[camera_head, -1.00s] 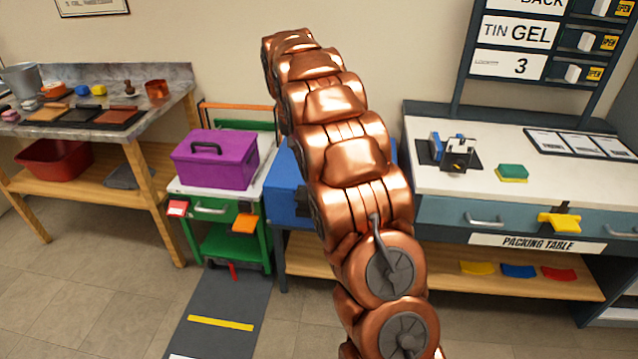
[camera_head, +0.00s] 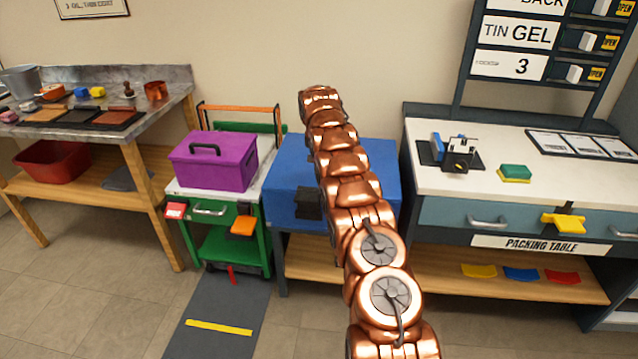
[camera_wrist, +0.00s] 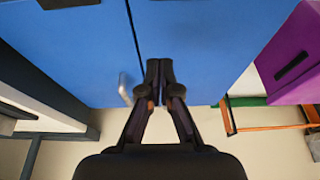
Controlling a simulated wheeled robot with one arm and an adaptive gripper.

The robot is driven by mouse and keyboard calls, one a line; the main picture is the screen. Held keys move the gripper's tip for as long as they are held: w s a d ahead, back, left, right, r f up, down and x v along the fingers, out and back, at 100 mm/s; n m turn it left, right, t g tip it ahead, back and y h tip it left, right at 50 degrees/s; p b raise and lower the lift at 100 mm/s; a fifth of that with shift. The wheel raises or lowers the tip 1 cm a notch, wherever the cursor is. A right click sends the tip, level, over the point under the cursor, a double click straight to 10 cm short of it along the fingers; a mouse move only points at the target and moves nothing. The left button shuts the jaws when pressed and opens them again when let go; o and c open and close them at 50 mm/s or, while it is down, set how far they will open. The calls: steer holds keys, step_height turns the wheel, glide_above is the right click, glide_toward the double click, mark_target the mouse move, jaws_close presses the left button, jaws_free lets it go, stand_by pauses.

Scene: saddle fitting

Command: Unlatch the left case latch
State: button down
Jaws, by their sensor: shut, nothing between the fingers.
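The large blue case (camera_head: 283,165) stands between the green trolley and the packing table, partly hidden by my arm in the head view. A black block-like part (camera_head: 308,202) sits on its front. In the wrist view the blue case (camera_wrist: 205,35) fills the upper middle, with a dark seam across it. A small silver metal piece (camera_wrist: 124,90) shows near that seam's end; I cannot tell whether it is the left latch. My gripper (camera_wrist: 160,66) is shut and empty, its tips in front of the blue surface, right of the silver piece. Contact is unclear.
A purple box (camera_head: 215,162) with a black handle stands on the green trolley (camera_head: 240,262), left of the case. The packing table (camera_head: 440,178) is close on the right. A workbench (camera_head: 140,140) stands at far left. Floor in front is open.

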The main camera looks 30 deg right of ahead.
steer(key=shift+f, duration=0.15)
glide_above(318, 186)
steer(key=w+d, duration=0.1)
steer(key=d, duration=0.1)
step_height(318, 186, down, 7)
steer(key=shift+w+r, duration=0.1)
steer(key=shift+x, duration=1.35)
steer(key=shift+a, duration=0.1)
steer(key=shift+a+b, duration=0.4)
steer(key=shift+b, duration=0.2)
steer(key=shift+s+a+b, duration=0.4)
steer(key=shift+s+b, duration=0.2)
steer(key=shift+b, duration=0.2)
steer(key=shift+s+a+r+b, duration=0.1)
steer(key=shift+s+a+b, duration=0.35)
steer(key=shift+s+a, duration=0.3)
steer(key=shift+d, duration=0.1)
steer(key=shift+d, duration=0.1)
